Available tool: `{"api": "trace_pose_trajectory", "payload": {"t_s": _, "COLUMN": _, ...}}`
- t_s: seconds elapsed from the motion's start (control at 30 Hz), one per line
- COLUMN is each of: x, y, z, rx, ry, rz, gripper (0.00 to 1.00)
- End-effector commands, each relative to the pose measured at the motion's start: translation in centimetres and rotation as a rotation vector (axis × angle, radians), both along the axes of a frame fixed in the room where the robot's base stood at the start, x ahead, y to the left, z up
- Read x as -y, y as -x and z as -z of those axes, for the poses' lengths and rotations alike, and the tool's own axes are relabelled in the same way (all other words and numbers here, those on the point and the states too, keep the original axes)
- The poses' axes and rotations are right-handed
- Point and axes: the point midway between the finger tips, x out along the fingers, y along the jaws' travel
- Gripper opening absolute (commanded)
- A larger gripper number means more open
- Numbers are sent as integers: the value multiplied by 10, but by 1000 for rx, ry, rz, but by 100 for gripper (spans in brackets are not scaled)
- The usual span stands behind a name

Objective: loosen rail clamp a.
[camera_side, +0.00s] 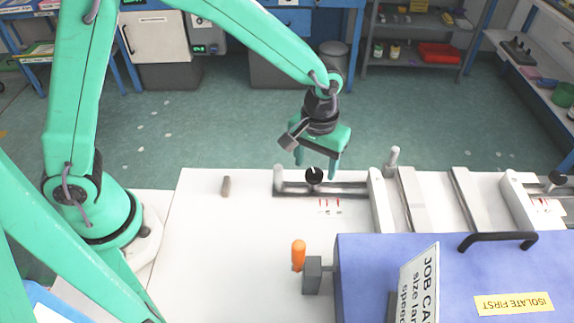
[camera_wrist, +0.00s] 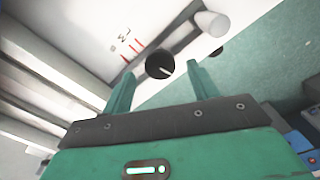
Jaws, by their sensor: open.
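A black round knob (camera_side: 314,175), the clamp nearest my gripper, sits on a short rail (camera_side: 350,189) at the back edge of the white table. In the wrist view the knob (camera_wrist: 188,63) shows a white pointer line, with red marks beside the rail. No label tells me whether it is clamp a. My gripper (camera_side: 316,167) is open and empty above the knob, fingers pointing down.
A second black knob (camera_side: 557,178) is at the far right. A white post (camera_side: 392,158) stands right of my gripper, near pale crossbars (camera_side: 405,200). A blue box (camera_side: 440,265) with a black handle (camera_side: 497,239) and an orange-handled lever (camera_side: 298,255) are in front. The left tabletop is mostly clear.

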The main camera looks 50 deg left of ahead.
Motion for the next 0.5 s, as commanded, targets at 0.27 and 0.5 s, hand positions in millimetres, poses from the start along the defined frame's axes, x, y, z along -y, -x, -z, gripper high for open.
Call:
{"api": "trace_pose_trajectory", "payload": {"t_s": 0.27, "x": 0, "y": -1, "z": -38, "rx": 3, "ry": 1, "rz": 0, "gripper": 60}}
{"api": "trace_pose_trajectory", "payload": {"t_s": 0.5, "x": 0, "y": 0, "z": -54, "rx": 1, "ry": 1, "rz": 0, "gripper": 60}}
